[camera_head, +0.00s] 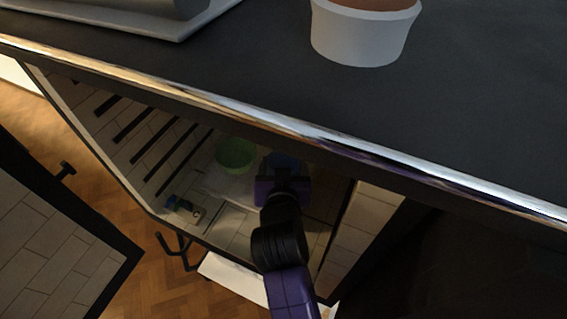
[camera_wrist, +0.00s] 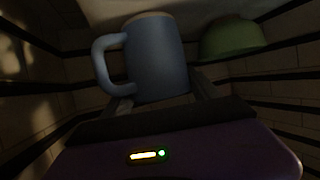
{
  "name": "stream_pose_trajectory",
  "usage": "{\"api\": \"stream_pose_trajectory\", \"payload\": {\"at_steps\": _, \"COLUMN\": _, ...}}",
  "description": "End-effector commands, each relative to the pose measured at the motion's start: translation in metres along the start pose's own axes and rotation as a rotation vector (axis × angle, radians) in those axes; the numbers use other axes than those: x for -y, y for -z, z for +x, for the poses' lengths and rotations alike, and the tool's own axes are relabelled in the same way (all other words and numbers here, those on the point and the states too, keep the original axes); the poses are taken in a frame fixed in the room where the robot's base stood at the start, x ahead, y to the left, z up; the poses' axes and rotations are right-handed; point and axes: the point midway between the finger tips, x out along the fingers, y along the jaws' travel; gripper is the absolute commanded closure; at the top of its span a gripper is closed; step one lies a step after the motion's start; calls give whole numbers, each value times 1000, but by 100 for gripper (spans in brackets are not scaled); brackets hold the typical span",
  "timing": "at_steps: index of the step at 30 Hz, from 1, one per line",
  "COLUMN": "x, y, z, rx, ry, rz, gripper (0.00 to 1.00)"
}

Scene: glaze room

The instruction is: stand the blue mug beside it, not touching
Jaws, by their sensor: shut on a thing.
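The blue mug (camera_wrist: 158,58) fills the middle of the wrist view, its handle pointing left, and looks upright. My gripper (camera_wrist: 162,94) is shut on it, a finger showing at each side low on the mug. In the head view my gripper (camera_head: 284,176) reaches into the compartment under the counter and hides most of the mug (camera_head: 284,160). A green bowl (camera_head: 236,152) stands left of the mug there; in the wrist view the bowl (camera_wrist: 230,40) is to its right. A narrow gap shows between them. Whether the mug's base rests on the surface is hidden.
The dark counter (camera_head: 470,90) with a shiny edge lies above the compartment. A white pot (camera_head: 362,38) and a pale tray (camera_head: 150,25) stand on it. A small teal and grey object (camera_head: 184,207) lies near the compartment's front left. An open door panel (camera_head: 60,235) stands at left.

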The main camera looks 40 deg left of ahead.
Motion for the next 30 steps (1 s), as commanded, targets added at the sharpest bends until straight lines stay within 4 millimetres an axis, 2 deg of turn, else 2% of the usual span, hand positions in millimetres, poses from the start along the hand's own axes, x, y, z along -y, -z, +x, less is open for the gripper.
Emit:
{"api": "stream_pose_trajectory", "payload": {"at_steps": 11, "x": 0, "y": -3, "z": 2, "rx": -4, "ry": 0, "rz": 0, "gripper": 84}}
{"api": "stream_pose_trajectory", "payload": {"at_steps": 12, "x": 0, "y": -3, "z": 1, "rx": -2, "ry": 0, "rz": 0, "gripper": 24}}
{"api": "stream_pose_trajectory", "payload": {"at_steps": 15, "x": 0, "y": -3, "z": 1, "rx": -2, "ry": 0, "rz": 0, "gripper": 8}}
{"api": "stream_pose_trajectory", "payload": {"at_steps": 26, "x": 0, "y": 1, "z": 0, "rx": -2, "ry": 0, "rz": 0, "gripper": 8}}
{"api": "stream_pose_trajectory", "payload": {"at_steps": 30, "x": 0, "y": -1, "z": -13, "rx": -2, "ry": 1, "rz": 0, "gripper": 8}}
